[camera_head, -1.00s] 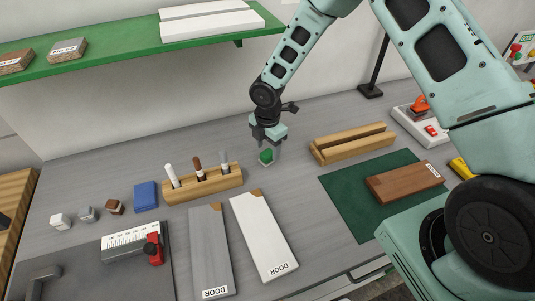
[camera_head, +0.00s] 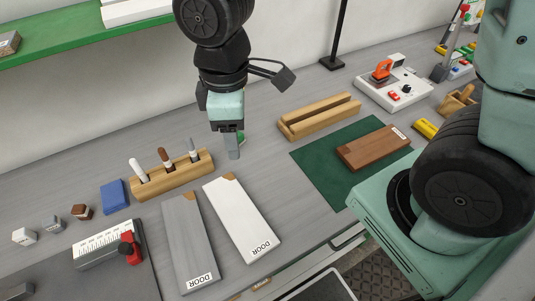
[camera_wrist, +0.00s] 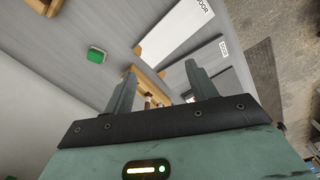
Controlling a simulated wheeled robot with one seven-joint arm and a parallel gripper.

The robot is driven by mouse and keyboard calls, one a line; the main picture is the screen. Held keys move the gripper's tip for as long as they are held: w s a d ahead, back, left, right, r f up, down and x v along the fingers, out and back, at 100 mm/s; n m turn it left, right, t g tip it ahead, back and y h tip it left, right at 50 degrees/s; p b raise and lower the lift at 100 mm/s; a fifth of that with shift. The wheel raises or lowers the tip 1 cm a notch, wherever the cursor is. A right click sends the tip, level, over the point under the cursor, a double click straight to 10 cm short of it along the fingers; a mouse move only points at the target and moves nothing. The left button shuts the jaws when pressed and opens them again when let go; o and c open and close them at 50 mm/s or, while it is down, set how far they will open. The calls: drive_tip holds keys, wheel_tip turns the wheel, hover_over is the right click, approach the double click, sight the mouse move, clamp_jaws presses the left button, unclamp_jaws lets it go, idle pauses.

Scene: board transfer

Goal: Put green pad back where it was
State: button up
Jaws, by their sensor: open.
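The green pad (camera_head: 241,137), a small block with a pale edge, rests on the grey bench right of the wooden pen holder. In the head view it is partly hidden behind my gripper (camera_head: 232,148). In the wrist view the whole green pad (camera_wrist: 96,55) shows, lying to the left of the fingers and apart from them. My gripper (camera_wrist: 155,78) is open with nothing between its fingers, above the bench and nearer the camera than the pad.
The wooden holder (camera_head: 173,179) with three upright pens stands left of my gripper. White, grey and brown cubes (camera_head: 81,212) and a blue block (camera_head: 115,196) lie left. Two DOOR boards (camera_head: 242,217) lie in front. A grooved wooden block (camera_head: 319,116) and green mat (camera_head: 323,168) are right.

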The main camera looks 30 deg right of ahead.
drive_tip(key=s+r+m, duration=0.3)
drive_tip(key=s+m, duration=0.2)
drive_tip(key=s, duration=0.5)
drive_tip(key=shift+s+d+y, duration=0.3)
drive_tip(key=shift+s+d, duration=0.1)
drive_tip(key=shift+d, duration=0.05)
drive_tip(key=shift+r, duration=0.1)
